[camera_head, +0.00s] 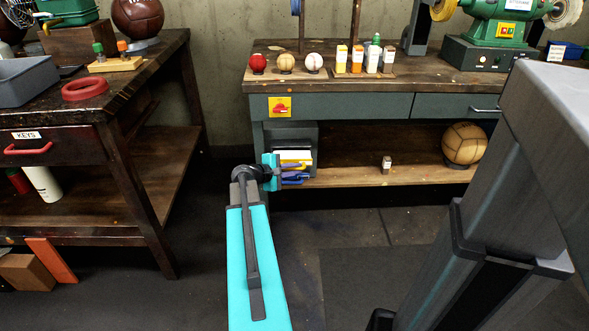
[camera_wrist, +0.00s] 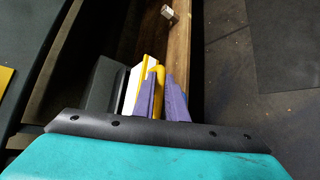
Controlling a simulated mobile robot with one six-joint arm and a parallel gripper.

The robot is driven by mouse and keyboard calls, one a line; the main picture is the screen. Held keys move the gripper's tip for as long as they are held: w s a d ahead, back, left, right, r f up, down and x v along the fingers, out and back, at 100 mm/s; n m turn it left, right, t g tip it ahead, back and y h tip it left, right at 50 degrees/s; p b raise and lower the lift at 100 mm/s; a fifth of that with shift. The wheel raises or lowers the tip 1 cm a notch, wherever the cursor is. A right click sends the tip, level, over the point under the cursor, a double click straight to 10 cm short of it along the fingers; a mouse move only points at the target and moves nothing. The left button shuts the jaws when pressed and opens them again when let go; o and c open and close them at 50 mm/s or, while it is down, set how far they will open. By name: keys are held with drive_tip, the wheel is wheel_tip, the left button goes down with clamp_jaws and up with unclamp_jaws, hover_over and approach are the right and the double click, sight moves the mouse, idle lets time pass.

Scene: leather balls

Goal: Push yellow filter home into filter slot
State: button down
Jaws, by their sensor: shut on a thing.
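The yellow filter (camera_wrist: 159,72) is a yellow-edged piece with a white part (camera_wrist: 132,90) beside it. It shows between the two purple fingers of my gripper (camera_wrist: 164,90), which are shut on it. In the head view my gripper (camera_head: 292,174) is at the left end of the bench's lower shelf, and the yellow and white edges (camera_head: 293,156) show just above its fingers. A dark grey housing (camera_head: 290,134) stands there; it is also left of the filter in the wrist view (camera_wrist: 104,86). The slot's opening and how deep the filter sits are hidden.
The bench's lower shelf (camera_head: 340,176) holds a small labelled box (camera_head: 386,164) and a tan ball (camera_head: 464,144). A grey drawer front (camera_head: 340,106) overhangs above. A wooden table (camera_head: 110,150) stands on the left. The floor between them is clear.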

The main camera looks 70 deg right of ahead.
drive_tip(key=shift+s+a, duration=0.2)
drive_tip(key=shift+a, duration=0.35)
drive_tip(key=shift+s+a, duration=0.2)
drive_tip(key=shift+a, duration=0.3)
drive_tip(key=shift+w, duration=0.1)
